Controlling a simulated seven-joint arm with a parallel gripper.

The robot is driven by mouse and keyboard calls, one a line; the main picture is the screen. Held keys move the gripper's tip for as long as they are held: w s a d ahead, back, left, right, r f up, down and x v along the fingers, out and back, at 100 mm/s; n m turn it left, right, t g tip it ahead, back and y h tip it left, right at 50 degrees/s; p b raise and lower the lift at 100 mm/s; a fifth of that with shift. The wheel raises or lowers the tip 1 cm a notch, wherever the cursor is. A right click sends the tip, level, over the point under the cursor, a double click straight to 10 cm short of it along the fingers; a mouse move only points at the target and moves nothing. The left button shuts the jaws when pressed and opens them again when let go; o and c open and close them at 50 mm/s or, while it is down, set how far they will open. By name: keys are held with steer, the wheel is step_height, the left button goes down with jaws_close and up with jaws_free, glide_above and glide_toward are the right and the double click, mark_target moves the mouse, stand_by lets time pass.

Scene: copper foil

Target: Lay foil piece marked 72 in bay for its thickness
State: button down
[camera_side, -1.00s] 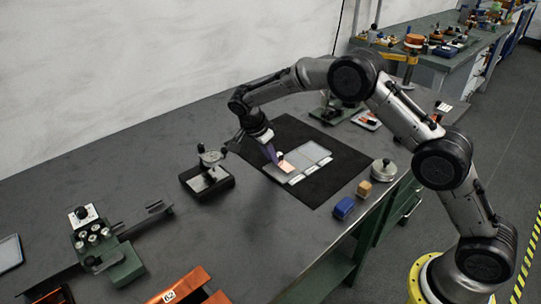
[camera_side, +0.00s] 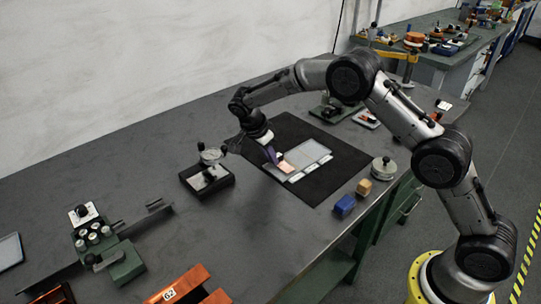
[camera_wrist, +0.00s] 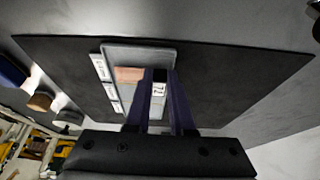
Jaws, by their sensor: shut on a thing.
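The copper foil piece (camera_side: 287,166) shows as a pinkish patch over the left end of the grey three-bay tray (camera_side: 314,152). In the wrist view the foil (camera_wrist: 130,74) is beside the first of the tray's labels. My gripper (camera_side: 274,160) is low at that end of the tray. Its purple fingers (camera_wrist: 161,90) are shut on the foil's pale tab, whose dark marking looks like 72. The fingers hide part of the foil. I cannot tell whether it touches the bay floor. The bay labels are too small to read.
The tray lies on a black mat (camera_side: 345,165). A dial gauge on a black base (camera_side: 208,178) stands left of the mat. A blue block (camera_side: 344,206), a tan block (camera_side: 364,187) and a round metal weight (camera_side: 383,169) stand near the table edge.

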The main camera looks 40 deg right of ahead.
steer(key=shift+f, duration=0.4)
stand_by(0.4)
steer(key=c, duration=1.1)
jaws_free()
steer(key=shift+r, duration=0.1)
steer(key=shift+r, duration=1.45)
steer(key=o, duration=0.6)
steer(key=shift+c, duration=0.2)
